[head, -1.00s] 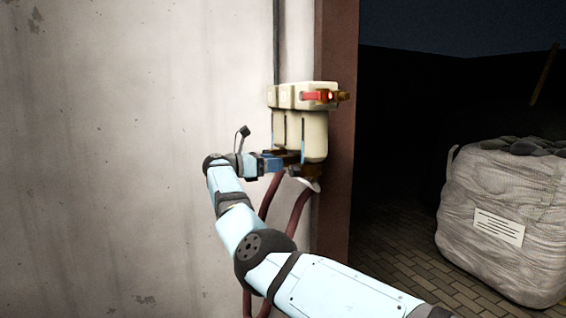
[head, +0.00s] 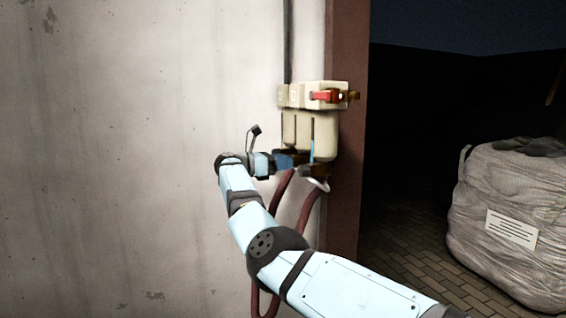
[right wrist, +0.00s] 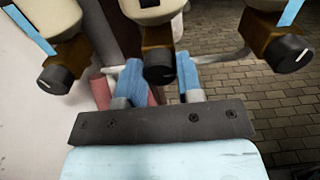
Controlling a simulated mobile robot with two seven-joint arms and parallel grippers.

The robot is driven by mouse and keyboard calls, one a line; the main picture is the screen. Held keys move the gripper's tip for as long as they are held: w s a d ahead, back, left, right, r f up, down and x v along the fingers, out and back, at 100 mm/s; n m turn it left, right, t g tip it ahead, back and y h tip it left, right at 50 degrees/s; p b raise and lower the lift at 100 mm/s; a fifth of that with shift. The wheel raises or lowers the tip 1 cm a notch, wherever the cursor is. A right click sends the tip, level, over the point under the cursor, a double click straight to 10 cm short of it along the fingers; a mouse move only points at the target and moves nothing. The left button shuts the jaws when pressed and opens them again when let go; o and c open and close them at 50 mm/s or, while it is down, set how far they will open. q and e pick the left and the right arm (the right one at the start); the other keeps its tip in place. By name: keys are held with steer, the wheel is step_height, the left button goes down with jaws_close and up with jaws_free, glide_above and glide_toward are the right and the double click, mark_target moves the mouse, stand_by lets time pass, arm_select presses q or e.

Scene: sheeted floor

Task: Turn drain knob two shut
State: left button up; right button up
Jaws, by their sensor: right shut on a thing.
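A cream wall unit (head: 312,95) has several bowls with brass drain fittings and black knobs underneath. The middle one appears to be drain knob two. My right gripper (right wrist: 160,80) has its blue fingers on both sides of the middle knob and is shut on it. In the head view the right gripper (head: 292,160) is under the bowls, its fingertips partly hidden. My left gripper is not in view.
Dark red hoses (head: 304,212) hang below the unit, close to my right arm. A rust-brown post (head: 345,150) stands just right of it. A large woven sack (head: 510,225) stands on the paved floor further right. The wall on the left is bare.

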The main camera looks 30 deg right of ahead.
steer(key=shift+r, duration=0.15)
steer(key=shift+n+p, duration=0.8)
arm_select(q)
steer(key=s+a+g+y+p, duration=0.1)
steer(key=p, duration=0.3)
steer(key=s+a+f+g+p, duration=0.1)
steer(key=p, duration=0.3)
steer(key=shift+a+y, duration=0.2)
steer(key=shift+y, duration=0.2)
arm_select(e)
steer(key=n, duration=1.5)
steer(key=shift+n, duration=0.4)
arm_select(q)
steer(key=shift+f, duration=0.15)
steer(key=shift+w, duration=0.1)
